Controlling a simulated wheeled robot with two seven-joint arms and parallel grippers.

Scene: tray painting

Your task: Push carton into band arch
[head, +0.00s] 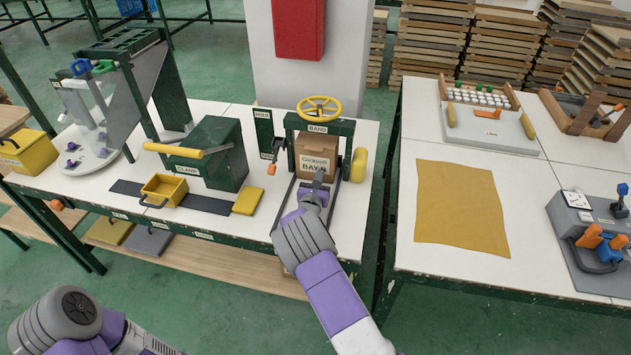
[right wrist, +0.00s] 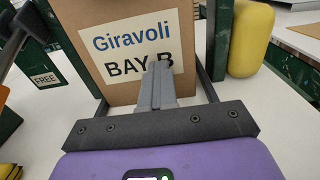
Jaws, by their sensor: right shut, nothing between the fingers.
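The brown carton (head: 316,153) stands upright inside the green band arch (head: 318,127), under its "BAND" label and the yellow handwheel (head: 319,107). In the right wrist view the carton (right wrist: 128,80) shows a cream label reading "Giravoli BAY B". My right gripper (head: 319,178) is shut and empty, its fingertips in front of the label's lower part; the right wrist view shows the fingers (right wrist: 159,75) overlapping the label. Whether they touch the carton I cannot tell. My left arm is at the lower left of the head view, with its gripper out of view.
Dark rails (right wrist: 210,85) flank the carton. A yellow rounded block (head: 359,165) stands right of the arch, and a hold/free lever panel (head: 264,130) at its left. A green machine (head: 215,150) stands farther left. A second table with a yellow cloth (head: 460,208) is right, across a gap.

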